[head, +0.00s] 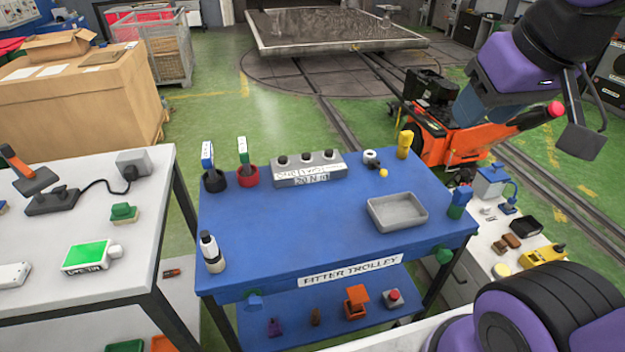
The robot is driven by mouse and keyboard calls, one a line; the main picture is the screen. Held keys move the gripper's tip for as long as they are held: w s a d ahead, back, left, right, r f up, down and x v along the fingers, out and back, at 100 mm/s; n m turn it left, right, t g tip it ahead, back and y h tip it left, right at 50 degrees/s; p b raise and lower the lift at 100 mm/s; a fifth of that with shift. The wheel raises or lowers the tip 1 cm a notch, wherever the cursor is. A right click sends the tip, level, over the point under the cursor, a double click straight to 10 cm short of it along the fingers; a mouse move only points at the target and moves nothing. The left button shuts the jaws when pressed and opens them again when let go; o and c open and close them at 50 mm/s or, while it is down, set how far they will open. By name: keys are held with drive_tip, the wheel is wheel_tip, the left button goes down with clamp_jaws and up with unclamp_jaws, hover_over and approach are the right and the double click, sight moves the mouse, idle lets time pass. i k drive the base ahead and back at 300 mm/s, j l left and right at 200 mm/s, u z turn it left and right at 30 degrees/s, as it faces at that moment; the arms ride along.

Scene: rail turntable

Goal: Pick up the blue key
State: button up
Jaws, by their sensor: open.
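On the blue fitter trolley (300,230), an upright blue-and-white piece (208,154) stands in a black round cup (215,181) at the back left. It looks like the blue key, but its shape is too small to be sure. A similar green-and-white piece (243,150) stands in a red cup (248,175) just right of it. My gripper (532,125) is at the upper right, above and beyond the trolley's right side. It is open, with nothing seen in it, and far to the right of the blue piece.
A grey switch box (308,169), a grey tray (397,212), a yellow piece (404,144) and a white-and-black bottle (211,252) stand on the trolley. A white bench (90,215) is left of it. An orange machine (455,140) stands behind right. The trolley's middle is clear.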

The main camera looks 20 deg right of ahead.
sight(207, 160)
drive_tip(key=i+j, duration=0.15)
drive_tip(key=j, duration=0.2)
drive_tip(key=i+j, duration=0.1)
drive_tip(key=j, duration=0.3)
drive_tip(key=i+j, duration=0.15)
drive_tip(key=j, duration=0.2)
drive_tip(key=i+j, duration=0.1)
drive_tip(key=j, duration=0.25)
